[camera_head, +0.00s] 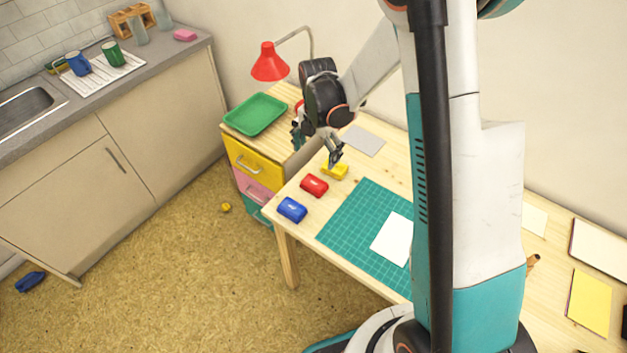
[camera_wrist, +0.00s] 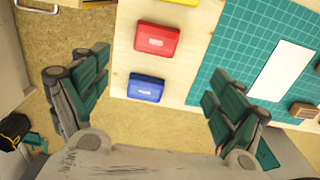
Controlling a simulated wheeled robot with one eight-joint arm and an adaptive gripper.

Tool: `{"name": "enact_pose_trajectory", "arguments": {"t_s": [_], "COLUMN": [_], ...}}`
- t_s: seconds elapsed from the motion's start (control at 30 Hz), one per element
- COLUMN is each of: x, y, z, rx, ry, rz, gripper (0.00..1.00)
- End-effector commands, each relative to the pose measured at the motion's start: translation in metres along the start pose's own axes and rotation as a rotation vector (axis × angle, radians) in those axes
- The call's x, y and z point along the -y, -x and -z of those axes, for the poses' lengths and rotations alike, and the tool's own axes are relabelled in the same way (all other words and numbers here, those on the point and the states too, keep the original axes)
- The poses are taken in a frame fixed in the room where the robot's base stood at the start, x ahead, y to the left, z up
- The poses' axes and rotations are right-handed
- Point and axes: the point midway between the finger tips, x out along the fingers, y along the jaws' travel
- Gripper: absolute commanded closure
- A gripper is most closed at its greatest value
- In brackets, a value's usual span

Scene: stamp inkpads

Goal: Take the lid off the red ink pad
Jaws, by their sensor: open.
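The red ink pad (camera_head: 314,186) lies on the wooden desk between the yellow ink pad (camera_head: 335,171) and the blue ink pad (camera_head: 292,210). Its lid looks shut. In the wrist view the red ink pad (camera_wrist: 157,40) is near the top middle, with the blue ink pad (camera_wrist: 146,87) below it. My gripper (camera_head: 336,160) is above the desk by the yellow pad in the head view. In the wrist view my gripper (camera_wrist: 152,92) has its fingers wide apart, with nothing between them touching either finger.
A green cutting mat (camera_head: 345,220) with a white sheet (camera_head: 392,240) lies right of the pads. A red lamp (camera_head: 270,62) and a green tray (camera_head: 255,114) stand on the drawer unit behind. A grey sheet (camera_head: 363,141) lies at the desk's back.

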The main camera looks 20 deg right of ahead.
Motion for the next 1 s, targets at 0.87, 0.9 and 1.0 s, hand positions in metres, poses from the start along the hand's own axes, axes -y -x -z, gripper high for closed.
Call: {"name": "enact_pose_trajectory", "arguments": {"t_s": [0.87,0.9,1.0], "x": [-0.007,-0.007,-0.007], "y": [-0.111,-0.117,-0.129], "z": [0.006,0.006,0.006], "rx": [0.0,0.001,0.001], "ry": [-0.001,-0.002,-0.002], "rz": [-0.001,-0.001,-0.001], "gripper": [0.12,0.12,0.12]}}
